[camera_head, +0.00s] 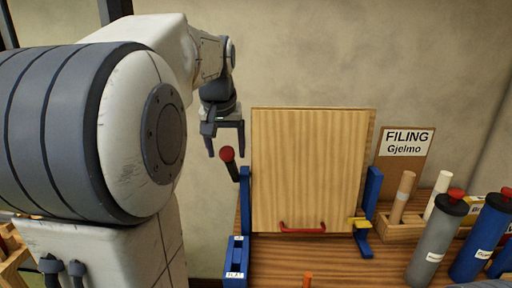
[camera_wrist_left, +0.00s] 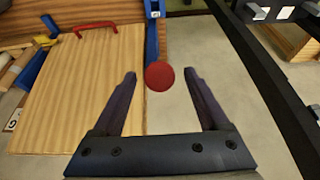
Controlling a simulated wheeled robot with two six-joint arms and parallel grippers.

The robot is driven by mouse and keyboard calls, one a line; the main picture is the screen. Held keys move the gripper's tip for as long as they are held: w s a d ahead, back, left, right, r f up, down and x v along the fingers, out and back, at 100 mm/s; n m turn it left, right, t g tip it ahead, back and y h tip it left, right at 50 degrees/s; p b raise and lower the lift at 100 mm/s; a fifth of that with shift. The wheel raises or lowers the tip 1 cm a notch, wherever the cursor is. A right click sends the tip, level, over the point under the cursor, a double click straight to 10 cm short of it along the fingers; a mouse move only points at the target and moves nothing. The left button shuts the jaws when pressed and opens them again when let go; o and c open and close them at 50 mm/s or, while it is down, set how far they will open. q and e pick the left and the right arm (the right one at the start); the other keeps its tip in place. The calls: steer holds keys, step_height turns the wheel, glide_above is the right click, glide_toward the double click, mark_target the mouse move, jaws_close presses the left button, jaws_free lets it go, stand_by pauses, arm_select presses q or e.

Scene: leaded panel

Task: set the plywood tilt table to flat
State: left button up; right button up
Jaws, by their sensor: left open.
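The plywood tilt table (camera_head: 310,165) stands steeply upright in a blue frame (camera_head: 370,188), with a red handle (camera_head: 302,229) along its lower edge. A lever with a red ball knob (camera_head: 227,154) and dark stem leans up and left beside the frame's left side. My left gripper (camera_head: 226,152) is open, pointing down around the knob's height. In the left wrist view the red knob (camera_wrist_left: 159,75) appears between the fingertips, with gaps on both sides. Whether it is at their depth I cannot tell. The plywood (camera_wrist_left: 85,90) lies left of the fingers there. My right gripper is out of view.
A blue block with white labels (camera_head: 236,272), the lower reading like "FLAT", sits below the lever. A wall is behind.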

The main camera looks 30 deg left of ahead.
arm_select(q)
jaws_close()
stand_by(1.4)
